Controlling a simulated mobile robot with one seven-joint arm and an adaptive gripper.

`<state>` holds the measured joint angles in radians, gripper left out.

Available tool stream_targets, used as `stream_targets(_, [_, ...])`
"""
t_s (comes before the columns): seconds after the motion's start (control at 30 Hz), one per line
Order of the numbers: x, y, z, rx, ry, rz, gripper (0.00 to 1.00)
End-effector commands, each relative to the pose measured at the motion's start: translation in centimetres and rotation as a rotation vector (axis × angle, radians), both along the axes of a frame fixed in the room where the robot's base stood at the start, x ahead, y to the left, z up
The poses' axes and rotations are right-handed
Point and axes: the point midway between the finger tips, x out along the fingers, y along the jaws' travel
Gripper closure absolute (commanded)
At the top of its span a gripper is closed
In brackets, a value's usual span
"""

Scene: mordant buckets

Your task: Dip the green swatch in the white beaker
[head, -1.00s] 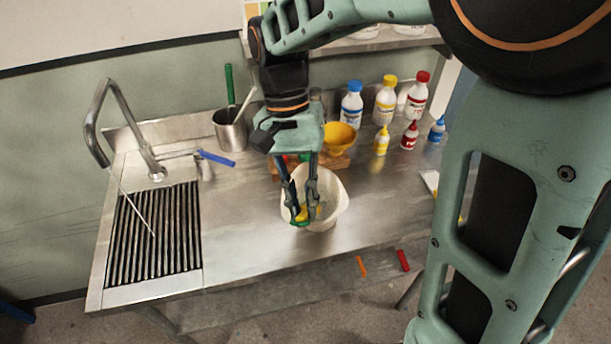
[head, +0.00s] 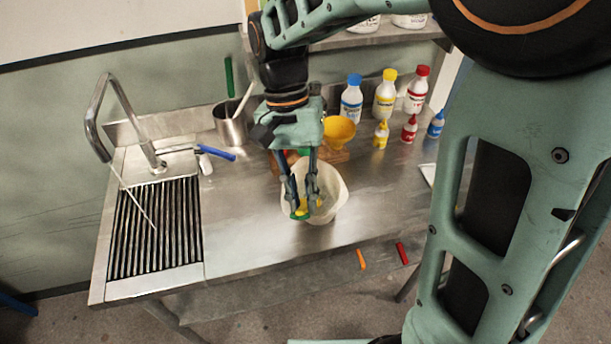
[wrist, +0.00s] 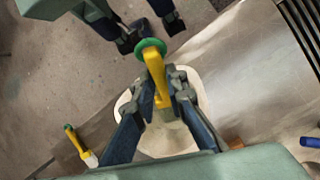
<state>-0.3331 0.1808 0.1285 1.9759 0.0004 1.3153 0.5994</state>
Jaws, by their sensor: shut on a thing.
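My gripper (head: 307,208) is shut on a yellow piece (wrist: 157,75) with a round green end, which I take to be the green swatch (wrist: 150,46). In the head view the swatch (head: 300,214) shows low at my fingertips, in front of the white beaker's near left side. The white beaker (head: 338,197) stands upright on the steel counter, partly hidden by my fingers. In the wrist view the white beaker (wrist: 193,90) lies behind my fingers, with the green end appearing beyond its rim. I cannot tell the swatch's height against the rim.
A yellow bowl (head: 339,131) stands close behind the beaker. Several large and small bottles stand at the back right. A metal pot (head: 230,128) and a blue-handled tool (head: 217,153) are behind left, beside the sink grate (head: 157,240). The front left counter is clear.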

Motion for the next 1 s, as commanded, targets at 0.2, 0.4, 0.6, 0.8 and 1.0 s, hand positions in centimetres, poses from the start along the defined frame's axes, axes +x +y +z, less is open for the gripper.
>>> stream_targets(0.2, [-0.1,0.1,1.0,0.001,0.0,0.0,1.0])
stream_targets(0.4, [-0.1,0.1,3.1,0.0,0.0,0.0,1.0])
stream_targets(0.6, [-0.1,0.1,5.1,0.0,0.001,0.001,1.0])
stream_targets(0.8, [-0.1,0.1,7.1,0.001,0.0,0.001,1.0])
stream_targets(1.0, [-0.1,0.1,9.1,0.001,0.0,0.001,1.0])
